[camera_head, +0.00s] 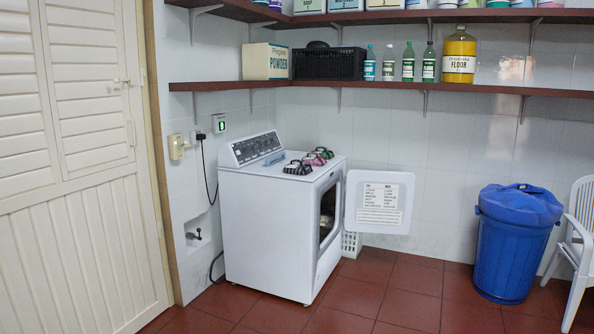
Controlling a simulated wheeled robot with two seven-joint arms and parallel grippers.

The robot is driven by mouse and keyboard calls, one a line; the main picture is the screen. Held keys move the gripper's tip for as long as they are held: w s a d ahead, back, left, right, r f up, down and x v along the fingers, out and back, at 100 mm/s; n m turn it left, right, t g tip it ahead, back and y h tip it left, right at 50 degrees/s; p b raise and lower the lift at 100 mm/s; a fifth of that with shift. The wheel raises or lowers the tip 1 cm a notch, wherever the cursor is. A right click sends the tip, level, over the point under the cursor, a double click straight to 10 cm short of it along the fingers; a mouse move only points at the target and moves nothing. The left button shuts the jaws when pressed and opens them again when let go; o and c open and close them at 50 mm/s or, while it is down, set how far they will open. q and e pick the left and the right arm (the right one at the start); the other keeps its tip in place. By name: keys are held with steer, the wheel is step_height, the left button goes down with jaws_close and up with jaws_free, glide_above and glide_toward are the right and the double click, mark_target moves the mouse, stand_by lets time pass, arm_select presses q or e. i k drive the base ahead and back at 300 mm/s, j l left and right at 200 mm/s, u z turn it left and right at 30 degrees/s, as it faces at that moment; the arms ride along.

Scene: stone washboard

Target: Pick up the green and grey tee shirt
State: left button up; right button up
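I cannot make out a green and grey tee shirt anywhere in the head view. A white front-loading machine (265,229) stands against the tiled wall, with its door (380,225) swung open to the right. Inside its dark opening, something pale (326,221) shows in part; I cannot tell what it is. Several small dark, pink and green items (310,161) and a flat blue item (274,158) lie on top of the machine. Neither of my grippers is in view.
A blue lidded bin (512,245) and a white chair (581,238) stand at the right. A white basket (351,244) is behind the open door. Shelves (380,86) with bottles and boxes hang above. A cream door (75,170) is at left. The red floor (410,310) in front is clear.

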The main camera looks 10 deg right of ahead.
mark_target(323, 151)
steer(key=i+z, duration=0.1)
steer(key=i, duration=0.45)
steer(key=i+z, duration=0.1)
steer(key=i, duration=1.05)
steer(key=i+z, duration=0.15)
steer(key=i, duration=0.4)
steer(key=i+j+z, duration=0.1)
steer(key=i, duration=0.45)
steer(key=i+j+z, duration=0.1)
steer(key=i, duration=0.5)
steer(key=i+j, duration=0.3)
steer(key=i, duration=0.2)
steer(key=i+l+z, duration=0.05)
